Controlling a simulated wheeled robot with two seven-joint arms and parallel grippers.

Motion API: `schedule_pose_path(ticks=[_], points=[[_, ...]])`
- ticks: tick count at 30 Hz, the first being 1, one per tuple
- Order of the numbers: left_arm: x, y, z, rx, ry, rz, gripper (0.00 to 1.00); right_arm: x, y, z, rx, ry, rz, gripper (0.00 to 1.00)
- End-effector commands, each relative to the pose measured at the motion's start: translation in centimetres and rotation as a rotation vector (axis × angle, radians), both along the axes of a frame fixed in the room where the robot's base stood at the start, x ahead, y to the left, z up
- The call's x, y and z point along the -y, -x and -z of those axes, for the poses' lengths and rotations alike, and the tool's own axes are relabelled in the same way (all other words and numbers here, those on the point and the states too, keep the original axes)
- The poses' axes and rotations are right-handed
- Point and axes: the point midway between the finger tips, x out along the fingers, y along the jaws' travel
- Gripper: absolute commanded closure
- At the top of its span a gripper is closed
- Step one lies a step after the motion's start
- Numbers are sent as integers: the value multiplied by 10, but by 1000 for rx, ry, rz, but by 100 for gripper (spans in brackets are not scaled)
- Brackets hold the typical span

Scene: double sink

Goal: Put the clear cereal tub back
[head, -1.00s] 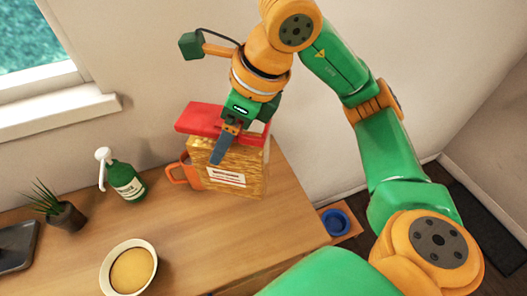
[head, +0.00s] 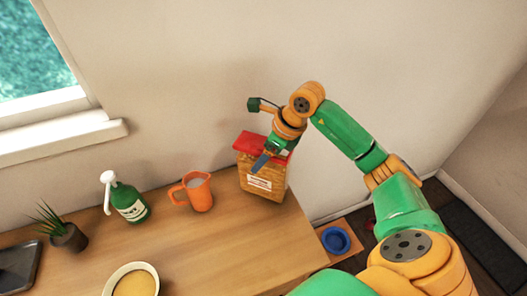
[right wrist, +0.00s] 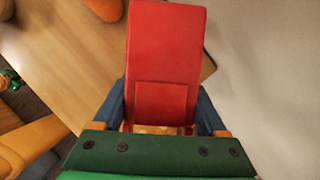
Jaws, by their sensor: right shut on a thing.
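The clear cereal tub (head: 262,181), with golden-brown contents, a white label and a red lid (head: 252,143), is upright at the back right of the wooden counter. It looks close to the counter top or on it; I cannot tell if its base touches. My right gripper (head: 262,161) is shut on the tub near its top. In the right wrist view the red lid (right wrist: 165,60) lies between the blue fingers of the right gripper (right wrist: 161,112), and the tub's body is mostly hidden below. My left gripper is not in view.
An orange jug (head: 197,194) stands just left of the tub. Farther left are a green pump bottle (head: 130,203), a potted plant (head: 68,237) and a bowl (head: 133,282). A blue round dish (head: 336,240) lies below the counter's right edge. The wall is close behind.

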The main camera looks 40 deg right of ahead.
Motion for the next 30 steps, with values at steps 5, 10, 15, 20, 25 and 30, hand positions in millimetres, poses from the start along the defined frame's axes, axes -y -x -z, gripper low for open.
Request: schedule_pose_path(ticks=[5, 10, 15, 20, 25, 30], points=[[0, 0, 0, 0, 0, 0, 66, 0, 0, 1, 2, 0, 0, 100], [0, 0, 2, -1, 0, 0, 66, 0, 0, 3, 1, -1, 0, 12], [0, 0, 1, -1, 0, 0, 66, 0, 0, 3, 1, -1, 0, 0], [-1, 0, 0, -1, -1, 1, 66, 0, 0, -1, 2, 0, 0, 0], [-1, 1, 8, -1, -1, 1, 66, 7, 11, -28, 7, 3, 1, 0], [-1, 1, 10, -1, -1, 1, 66, 16, 25, -68, 6, 1, 2, 0]])
